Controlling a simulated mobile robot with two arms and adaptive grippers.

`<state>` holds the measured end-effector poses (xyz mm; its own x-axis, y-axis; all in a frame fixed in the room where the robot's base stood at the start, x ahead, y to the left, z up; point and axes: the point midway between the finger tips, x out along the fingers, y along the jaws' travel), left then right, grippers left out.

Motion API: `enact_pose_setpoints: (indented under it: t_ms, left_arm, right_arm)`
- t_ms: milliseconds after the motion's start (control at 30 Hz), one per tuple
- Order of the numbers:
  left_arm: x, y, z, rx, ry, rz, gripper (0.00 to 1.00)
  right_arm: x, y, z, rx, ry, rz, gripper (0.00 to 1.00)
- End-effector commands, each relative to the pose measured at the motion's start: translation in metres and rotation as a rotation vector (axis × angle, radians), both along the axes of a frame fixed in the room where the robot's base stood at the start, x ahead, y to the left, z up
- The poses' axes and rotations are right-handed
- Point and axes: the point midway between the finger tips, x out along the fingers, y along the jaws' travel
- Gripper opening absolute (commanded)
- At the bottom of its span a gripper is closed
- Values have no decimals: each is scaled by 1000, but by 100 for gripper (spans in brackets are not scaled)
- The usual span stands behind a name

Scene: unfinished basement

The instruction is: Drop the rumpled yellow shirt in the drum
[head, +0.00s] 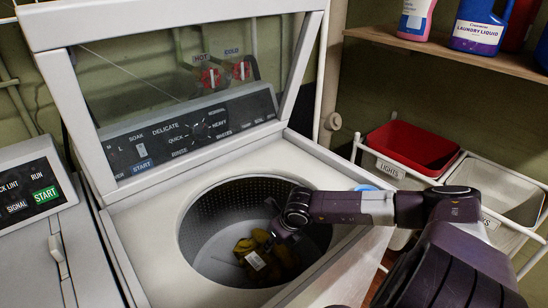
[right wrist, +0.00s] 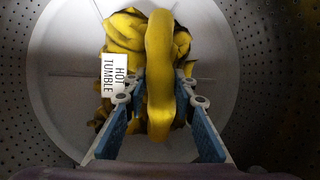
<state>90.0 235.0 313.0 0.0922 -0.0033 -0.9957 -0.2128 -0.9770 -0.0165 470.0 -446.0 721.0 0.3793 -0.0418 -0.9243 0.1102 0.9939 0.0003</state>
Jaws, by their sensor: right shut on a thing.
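The rumpled yellow shirt (head: 262,258) is inside the open drum (head: 200,245) of the washer, low toward the drum floor. It also shows in the right wrist view (right wrist: 158,75), with a white tag reading "HOT TUMBLE" (right wrist: 115,76) on it. My right gripper (head: 270,234) reaches down into the drum. In the right wrist view its two blue-padded fingers (right wrist: 158,105) are on either side of a fold of the shirt, shut on it. Whether the shirt touches the drum floor is hard to tell. My left gripper is not in view.
The washer's glass lid (head: 180,70) stands raised behind the opening. Another machine (head: 40,230) is at the left. At right are a red bin (head: 412,147) and a grey bin (head: 485,188) in a white rack, below a shelf (head: 450,50) with detergent bottles.

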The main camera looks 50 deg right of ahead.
Motion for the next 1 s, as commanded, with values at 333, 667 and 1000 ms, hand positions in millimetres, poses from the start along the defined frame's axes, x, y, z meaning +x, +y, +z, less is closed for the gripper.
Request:
enact_pose_setpoints:
  t_ms: [333,667,1000]
  left_arm:
    - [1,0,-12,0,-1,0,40]
    - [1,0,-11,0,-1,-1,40]
    - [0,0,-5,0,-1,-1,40]
  right_arm:
    - [0,0,-12,0,-1,0,0]
    - [0,0,-11,0,0,0,42]
    - [0,0,-5,0,0,0,42]
